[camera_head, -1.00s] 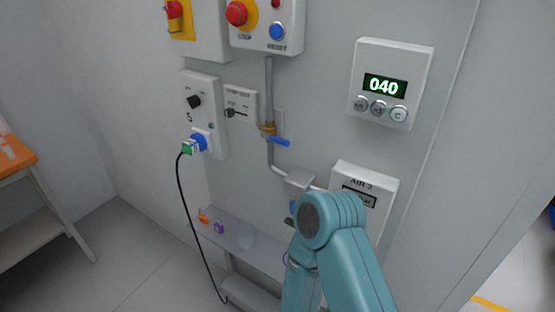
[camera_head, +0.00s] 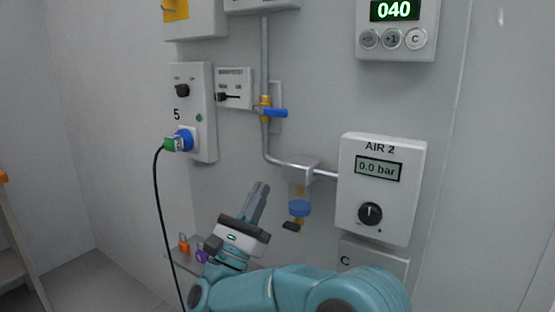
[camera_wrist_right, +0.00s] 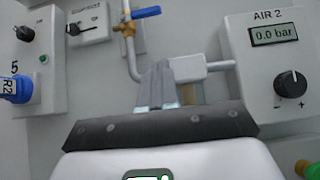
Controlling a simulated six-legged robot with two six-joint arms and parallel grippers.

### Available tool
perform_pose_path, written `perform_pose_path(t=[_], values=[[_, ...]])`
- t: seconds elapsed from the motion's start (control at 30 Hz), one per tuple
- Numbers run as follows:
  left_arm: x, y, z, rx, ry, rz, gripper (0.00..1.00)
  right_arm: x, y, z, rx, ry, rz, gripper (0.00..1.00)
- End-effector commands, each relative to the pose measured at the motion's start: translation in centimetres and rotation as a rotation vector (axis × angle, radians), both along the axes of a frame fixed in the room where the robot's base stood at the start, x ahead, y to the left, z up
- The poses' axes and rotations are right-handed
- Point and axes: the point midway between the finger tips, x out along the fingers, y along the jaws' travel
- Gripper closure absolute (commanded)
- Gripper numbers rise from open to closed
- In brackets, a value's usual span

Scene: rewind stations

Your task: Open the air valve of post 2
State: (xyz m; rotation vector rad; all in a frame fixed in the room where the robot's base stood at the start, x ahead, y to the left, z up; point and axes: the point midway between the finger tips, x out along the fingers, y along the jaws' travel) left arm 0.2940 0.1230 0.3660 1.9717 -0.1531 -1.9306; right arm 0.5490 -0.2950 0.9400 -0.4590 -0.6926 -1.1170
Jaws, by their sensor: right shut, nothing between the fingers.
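The air valve has a brass body (camera_head: 265,102) on a vertical grey pipe, with a blue lever (camera_head: 275,113) pointing right, across the pipe. The lever also shows at the top of the right wrist view (camera_wrist_right: 146,12). The AIR 2 box (camera_head: 383,190) reads 0.0 bar and has a black knob (camera_head: 370,214). My right gripper (camera_head: 259,188) is shut and empty, pointing up, below the valve and apart from it. In the right wrist view its fingers (camera_wrist_right: 157,70) cover part of the pipe and filter. My left gripper is not in view.
A filter unit with a blue band (camera_head: 299,208) hangs right of my right gripper. A panel marked 5 (camera_head: 194,140) holds a blue and green plug with a black cable. A small switch box (camera_head: 234,88) is left of the valve. A counter (camera_head: 394,38) reads 040.

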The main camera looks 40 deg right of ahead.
Motion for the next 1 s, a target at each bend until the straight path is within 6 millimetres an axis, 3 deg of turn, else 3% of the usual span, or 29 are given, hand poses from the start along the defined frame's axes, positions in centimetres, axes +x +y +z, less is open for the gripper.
perform_pose_path(t=[0.37, 0.77, 1.0], values=[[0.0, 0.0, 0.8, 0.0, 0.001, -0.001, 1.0, 0.1, -0.2, 0.6, 0.0, 0.001, 0.001, 1.0], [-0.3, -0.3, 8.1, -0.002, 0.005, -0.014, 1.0, 1.4, -3.3, 4.7, -0.002, 0.005, -0.001, 1.0], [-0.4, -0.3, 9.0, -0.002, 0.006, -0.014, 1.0, 2.7, -6.7, 7.4, -0.001, 0.0, -0.001, 1.0]])
